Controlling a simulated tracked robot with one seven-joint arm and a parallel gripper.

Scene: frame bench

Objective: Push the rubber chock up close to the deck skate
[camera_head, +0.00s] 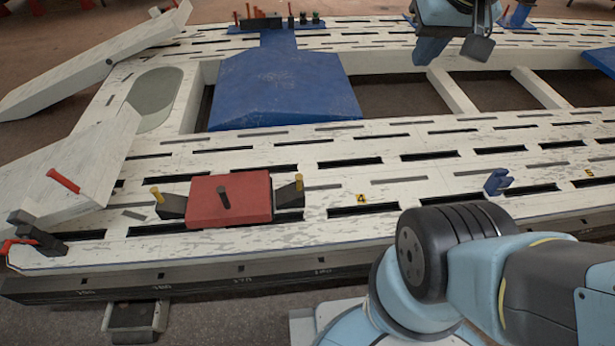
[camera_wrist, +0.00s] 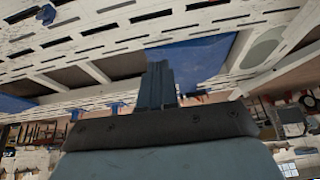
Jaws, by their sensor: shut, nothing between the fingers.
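A flat red block (camera_head: 228,200) with a short dark peg on top lies on the near deck strip, left of centre. It may be the deck skate. Dark wedge-like pieces with yellow pins sit at its left (camera_head: 172,206) and right (camera_head: 289,195) ends, close against it. I cannot tell surely which piece is the rubber chock. A small blue notched piece (camera_head: 497,181) stands alone on the deck to the right. My gripper (camera_head: 431,50) is above the far part of the bench, well away from these; its fingers (camera_wrist: 160,85) are shut and empty in the wrist view.
The pale slotted bench deck (camera_head: 350,235) has open gaps behind its near strip. A large blue plate (camera_head: 285,90) lies across the middle. Pale ramps (camera_head: 85,65) slope at the left. A blue holder with small tools (camera_head: 275,24) is at the far edge. Deck between red block and blue piece is clear.

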